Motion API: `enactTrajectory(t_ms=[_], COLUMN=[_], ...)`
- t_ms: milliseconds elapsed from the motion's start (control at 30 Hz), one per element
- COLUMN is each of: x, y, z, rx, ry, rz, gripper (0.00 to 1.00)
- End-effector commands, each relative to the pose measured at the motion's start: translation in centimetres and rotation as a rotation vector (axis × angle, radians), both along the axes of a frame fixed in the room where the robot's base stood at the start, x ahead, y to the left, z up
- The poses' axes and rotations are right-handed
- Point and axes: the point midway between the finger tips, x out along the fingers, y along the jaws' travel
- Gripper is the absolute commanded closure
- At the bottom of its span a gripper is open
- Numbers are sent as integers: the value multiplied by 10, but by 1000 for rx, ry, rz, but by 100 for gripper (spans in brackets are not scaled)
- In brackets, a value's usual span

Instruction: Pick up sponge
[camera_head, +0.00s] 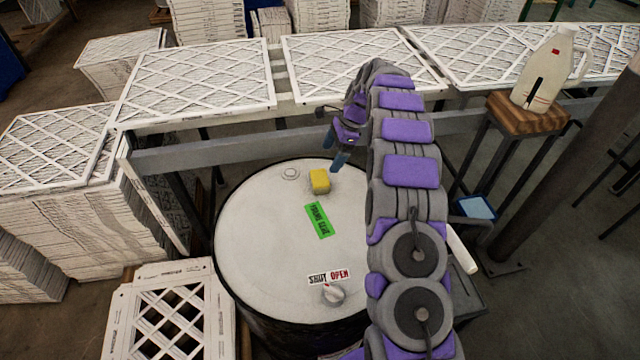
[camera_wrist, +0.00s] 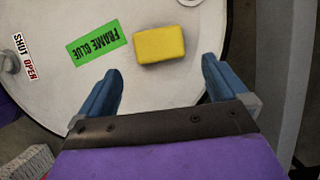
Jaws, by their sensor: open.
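The yellow sponge (camera_head: 320,181) lies on the white top of a drum (camera_head: 265,245), near its far edge. In the wrist view the sponge (camera_wrist: 160,44) lies ahead of and between the two blue fingers. My gripper (camera_head: 337,150) is just above and behind the sponge in the head view, a little to its right. In the wrist view my gripper (camera_wrist: 160,82) is open, with nothing between its fingers. The sponge does not touch the fingers in the wrist view.
A green "FRAME GLUE" label (camera_head: 318,220) and a shut/open knob (camera_head: 334,294) are on the drum top. A conveyor (camera_head: 255,130) with white filters runs behind. A jug (camera_head: 545,70) stands on a wooden stool (camera_head: 527,113) at right. Stacked filters (camera_head: 60,220) are at left.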

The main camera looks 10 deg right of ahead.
Motion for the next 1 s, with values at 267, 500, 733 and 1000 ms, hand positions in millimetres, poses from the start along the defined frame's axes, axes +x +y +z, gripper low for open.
enactTrajectory(t_ms=[267, 500, 733, 1000], x=[-1, 0, -3, -2], y=[18, 23, 30, 40], z=[-46, -58, -84, -104], rx=[0, 0, 0, 0], ry=[1, -2, 2, -3], rz=[1, -1, 0, 0], gripper=[0, 0, 0, 0])
